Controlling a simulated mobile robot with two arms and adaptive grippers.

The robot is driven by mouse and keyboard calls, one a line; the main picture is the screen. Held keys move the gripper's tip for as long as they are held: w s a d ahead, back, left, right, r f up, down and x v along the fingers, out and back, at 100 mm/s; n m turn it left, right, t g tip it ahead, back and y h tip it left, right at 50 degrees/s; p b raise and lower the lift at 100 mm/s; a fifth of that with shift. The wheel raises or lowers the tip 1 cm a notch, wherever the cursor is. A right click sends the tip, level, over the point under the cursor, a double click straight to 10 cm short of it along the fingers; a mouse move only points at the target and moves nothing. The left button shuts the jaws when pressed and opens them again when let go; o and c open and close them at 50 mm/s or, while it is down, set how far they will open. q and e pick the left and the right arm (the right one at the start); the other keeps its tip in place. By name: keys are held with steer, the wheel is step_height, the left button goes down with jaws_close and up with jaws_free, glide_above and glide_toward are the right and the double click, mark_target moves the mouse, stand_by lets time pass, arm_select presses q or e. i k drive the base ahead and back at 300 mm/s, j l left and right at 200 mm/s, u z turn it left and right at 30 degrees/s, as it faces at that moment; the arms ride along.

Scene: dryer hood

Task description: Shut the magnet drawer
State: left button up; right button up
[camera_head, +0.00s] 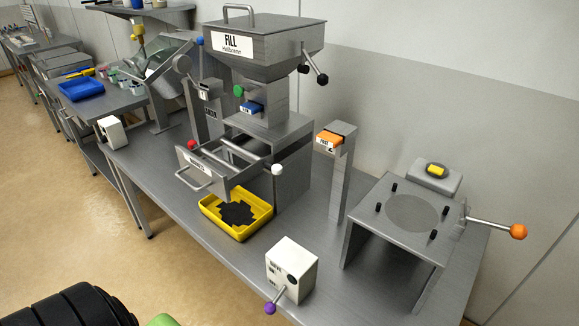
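The magnet drawer (205,170) is pulled out of the grey housing (284,160) below the FILL hopper (262,50). Its labelled front panel with a bar handle faces the left front. Metal bars run behind the front panel, with open gaps between them. A red ball knob (192,145) and a white ball knob (277,169) show near its two sides. Neither of my grippers can be made out in the head view, so nothing is seen touching the drawer.
A yellow tray (263,232) with dark contents sits below the drawer. A white box (291,268) with a purple-knobbed lever stands at the front. An orange-topped post (342,165) and a steel stand (398,225) are to the right. Bare tabletop lies between them.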

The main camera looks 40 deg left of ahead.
mark_target(216, 181)
steer(key=u, duration=1.65)
